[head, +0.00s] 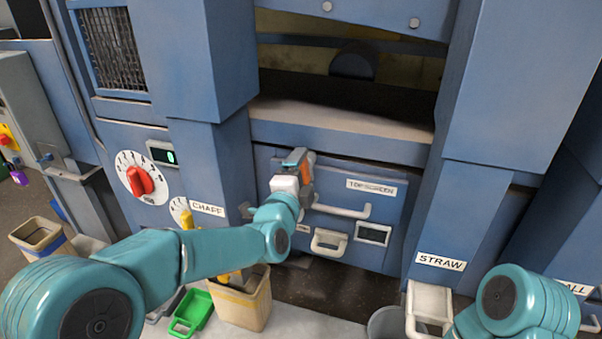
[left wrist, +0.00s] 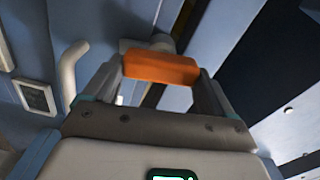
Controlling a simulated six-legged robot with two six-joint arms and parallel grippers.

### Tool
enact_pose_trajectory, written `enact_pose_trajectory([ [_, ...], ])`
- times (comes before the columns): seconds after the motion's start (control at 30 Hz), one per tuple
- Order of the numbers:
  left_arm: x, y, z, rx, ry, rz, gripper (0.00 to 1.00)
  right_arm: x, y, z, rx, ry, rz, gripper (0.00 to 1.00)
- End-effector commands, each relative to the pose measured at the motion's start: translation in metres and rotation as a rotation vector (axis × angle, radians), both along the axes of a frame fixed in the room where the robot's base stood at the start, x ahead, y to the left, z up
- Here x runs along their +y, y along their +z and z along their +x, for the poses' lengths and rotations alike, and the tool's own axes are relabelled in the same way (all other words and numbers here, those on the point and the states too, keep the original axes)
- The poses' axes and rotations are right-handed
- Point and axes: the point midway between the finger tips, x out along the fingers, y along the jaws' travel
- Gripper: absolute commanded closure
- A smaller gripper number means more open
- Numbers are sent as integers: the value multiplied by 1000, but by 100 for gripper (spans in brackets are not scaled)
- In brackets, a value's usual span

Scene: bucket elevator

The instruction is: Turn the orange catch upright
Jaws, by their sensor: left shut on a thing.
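The orange catch (left wrist: 161,68) is a short orange bar between the two fingers of my left gripper (left wrist: 162,82) in the left wrist view. In the head view the catch (head: 306,174) shows as a small orange patch beside my left gripper (head: 298,165), on the upper left part of the blue panel marked TOP SCREEN (head: 335,188). The left gripper is shut on the catch. The gripper hides part of the catch and its mount, so its exact angle is hard to tell. My right arm shows at the lower right; its gripper is out of the frame.
A white bar handle (head: 343,211) and a pale cup handle (head: 329,243) stick out of the panel close to my left gripper. A small display (head: 373,234) sits to their right. A beige bin (head: 242,300) and a green scoop (head: 192,312) stand below my left arm.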

Motion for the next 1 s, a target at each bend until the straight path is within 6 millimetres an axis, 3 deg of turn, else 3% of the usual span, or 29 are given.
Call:
enact_pose_trajectory([
  [0.4, 1, 5, 1, -67, 4, 152, 45, 0, 1, 0, 0, 0, 0, 100],
  [0.9, 1, 6, 1, -74, 5, 170, 45, 0, 1, 0, 0, 0, 0, 100],
  [0.93, 1, 6, 1, -74, 5, 170, 12, 0, 1, 0, 0, 0, 0, 100],
  [0.97, 1, 5, 1, -74, 5, 170, 2, 0, 1, 0, 0, 0, 0, 100],
  [1.0, 1, 5, 1, -73, 5, 171, 0, 0, 1, 0, 0, 0, 0, 100],
])
